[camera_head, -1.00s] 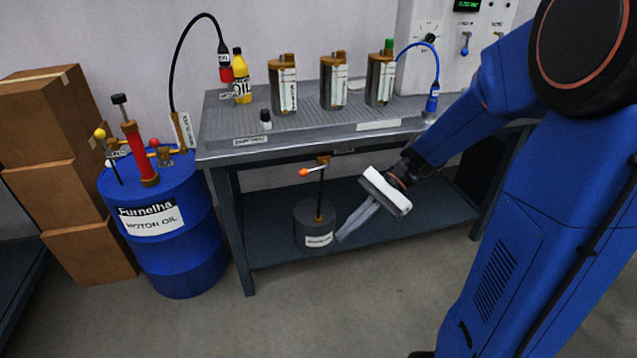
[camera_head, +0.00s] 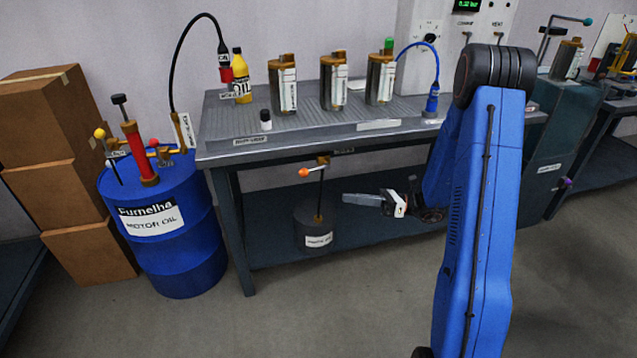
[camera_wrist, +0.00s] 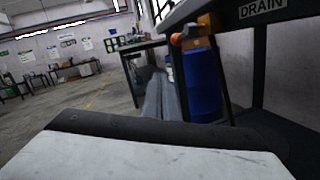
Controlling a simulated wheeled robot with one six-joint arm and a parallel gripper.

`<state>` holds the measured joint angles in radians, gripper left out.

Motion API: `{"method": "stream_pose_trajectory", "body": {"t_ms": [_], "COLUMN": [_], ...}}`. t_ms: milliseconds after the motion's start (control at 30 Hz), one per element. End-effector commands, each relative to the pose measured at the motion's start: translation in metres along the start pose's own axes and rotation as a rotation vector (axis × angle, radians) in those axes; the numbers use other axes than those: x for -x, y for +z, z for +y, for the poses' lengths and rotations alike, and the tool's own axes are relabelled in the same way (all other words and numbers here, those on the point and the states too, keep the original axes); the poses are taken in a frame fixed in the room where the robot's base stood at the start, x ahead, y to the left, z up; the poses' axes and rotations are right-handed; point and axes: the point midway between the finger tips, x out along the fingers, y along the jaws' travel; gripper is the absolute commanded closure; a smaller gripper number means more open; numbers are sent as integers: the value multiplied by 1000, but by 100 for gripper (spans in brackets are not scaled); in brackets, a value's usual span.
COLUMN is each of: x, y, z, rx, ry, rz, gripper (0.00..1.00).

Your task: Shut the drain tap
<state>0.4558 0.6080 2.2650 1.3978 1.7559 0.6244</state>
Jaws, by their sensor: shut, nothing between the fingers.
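The drain tap (camera_head: 323,161) is a brass fitting under the front edge of the bench. Its lever with an orange knob (camera_head: 304,172) points out to the left, and a thin dark pipe runs down below it. In the wrist view the orange knob (camera_wrist: 178,39) is ahead, above and just right of my fingertips. My gripper (camera_head: 345,198) is shut and empty. It points left under the bench, to the right of the pipe and below the tap, apart from both. In the wrist view my fingers (camera_wrist: 162,97) are together.
The bench (camera_head: 290,152) hangs over my gripper; its dark lower shelf (camera_head: 385,228) lies below. A grey drain can (camera_head: 314,226) stands under the pipe. A blue oil drum (camera_head: 178,258) stands left of the bench. A DRAIN label (camera_wrist: 262,10) shows at upper right in the wrist view.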

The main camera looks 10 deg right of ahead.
Motion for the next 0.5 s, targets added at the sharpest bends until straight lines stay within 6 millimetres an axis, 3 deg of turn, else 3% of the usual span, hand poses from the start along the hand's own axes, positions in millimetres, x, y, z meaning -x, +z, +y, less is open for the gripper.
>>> {"method": "stream_pose_trajectory", "body": {"t_ms": [100,267,500], "x": [10,14,-11], "y": [-4,-6,-4], "z": [-15,-22,-23], "rx": [-38,-55,-55], "ry": [-31,-46,-43], "rz": [-52,-77,-76], "gripper": [100,100,100]}}
